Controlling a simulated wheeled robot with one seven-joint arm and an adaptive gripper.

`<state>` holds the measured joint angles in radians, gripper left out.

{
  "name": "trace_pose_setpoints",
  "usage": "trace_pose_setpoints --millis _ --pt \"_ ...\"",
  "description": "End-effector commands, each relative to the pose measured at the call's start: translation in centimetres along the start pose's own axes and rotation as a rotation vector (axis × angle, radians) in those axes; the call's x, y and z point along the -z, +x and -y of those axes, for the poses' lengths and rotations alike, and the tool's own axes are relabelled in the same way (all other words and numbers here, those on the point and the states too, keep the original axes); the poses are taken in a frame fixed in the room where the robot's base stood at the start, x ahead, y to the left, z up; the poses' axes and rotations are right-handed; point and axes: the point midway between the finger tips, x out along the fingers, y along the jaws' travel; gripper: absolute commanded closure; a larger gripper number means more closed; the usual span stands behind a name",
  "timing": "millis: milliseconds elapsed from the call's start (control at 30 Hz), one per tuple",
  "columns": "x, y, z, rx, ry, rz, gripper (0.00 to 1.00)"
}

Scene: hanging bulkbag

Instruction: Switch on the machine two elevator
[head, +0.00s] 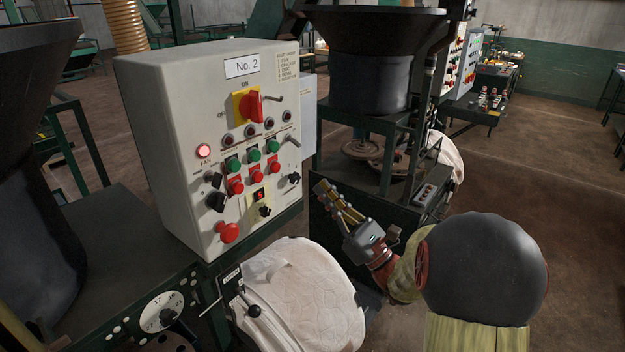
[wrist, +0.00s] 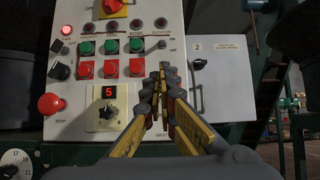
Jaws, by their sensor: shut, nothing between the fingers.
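The No. 2 control box (head: 165,140) is a pale grey cabinet with lamps, green and red buttons, and switches. A small lever switch (wrist: 168,45) sits at the right end of its row, under a dark round lamp (wrist: 160,22); the lettering there seems to read "elevator". This lever also shows in the head view (head: 291,142). My gripper (head: 321,188) is shut and empty, in front of and to the right of the box. In the wrist view its fingertips (wrist: 165,70) appear just below the lever, with no clear contact. The lever's exact position is hard to tell.
A red-and-yellow main switch (head: 250,106) is at the top of the box, and a red stop button (head: 229,232) is low on it. A lit red lamp (head: 203,151) is at left. A white bulk bag (head: 300,290) hangs below, near my arm.

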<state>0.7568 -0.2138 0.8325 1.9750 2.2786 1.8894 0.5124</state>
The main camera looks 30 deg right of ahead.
Motion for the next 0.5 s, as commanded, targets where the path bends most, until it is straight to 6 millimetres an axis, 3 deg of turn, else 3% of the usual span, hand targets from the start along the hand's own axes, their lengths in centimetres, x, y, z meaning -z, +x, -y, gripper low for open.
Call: trace_pose_setpoints --millis 500 --pt "0.1 8.0 -0.1 -0.003 0.001 0.000 1.00"
